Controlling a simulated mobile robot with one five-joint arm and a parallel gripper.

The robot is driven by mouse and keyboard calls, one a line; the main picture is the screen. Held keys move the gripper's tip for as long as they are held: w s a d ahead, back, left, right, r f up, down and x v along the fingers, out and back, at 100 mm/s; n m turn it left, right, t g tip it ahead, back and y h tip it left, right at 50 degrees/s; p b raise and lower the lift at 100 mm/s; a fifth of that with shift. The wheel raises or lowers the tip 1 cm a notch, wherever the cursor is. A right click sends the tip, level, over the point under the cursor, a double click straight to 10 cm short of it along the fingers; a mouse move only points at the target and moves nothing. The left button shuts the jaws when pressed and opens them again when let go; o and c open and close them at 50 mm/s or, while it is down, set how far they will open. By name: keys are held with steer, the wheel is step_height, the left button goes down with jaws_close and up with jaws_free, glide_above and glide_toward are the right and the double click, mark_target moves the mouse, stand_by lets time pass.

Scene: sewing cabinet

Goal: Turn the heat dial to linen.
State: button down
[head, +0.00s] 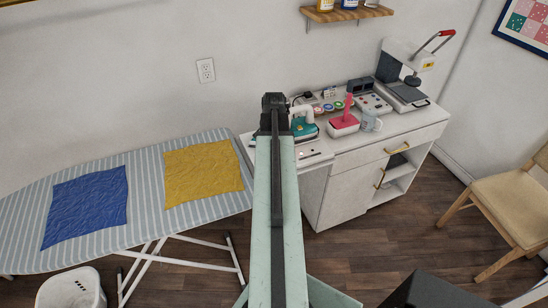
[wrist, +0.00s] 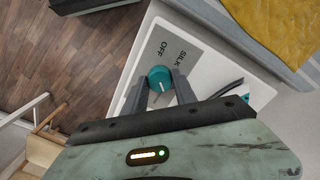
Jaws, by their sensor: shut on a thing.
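The teal heat dial (wrist: 160,76) sits on a white panel in the wrist view. My gripper (wrist: 161,80) has one finger on each side of it and is shut on it. A pale pointer line shows on the dial, but which setting it marks is hard to tell. The words OFF and SILK are printed on a grey label (wrist: 166,52) above the dial in the picture. No linen mark is visible; part of the panel is hidden by my gripper. In the head view my arm covers the dial and the fingertips.
A teal and white iron (head: 303,127) stands on the white cabinet (head: 350,185), close right of my arm. The striped ironing board (head: 145,170) with blue and yellow cloths is left.

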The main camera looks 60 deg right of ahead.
steer(key=m, duration=1.1)
steer(key=shift+m, duration=1.6)
steer(key=shift+a, duration=0.1)
steer(key=c, duration=1)
jaws_free()
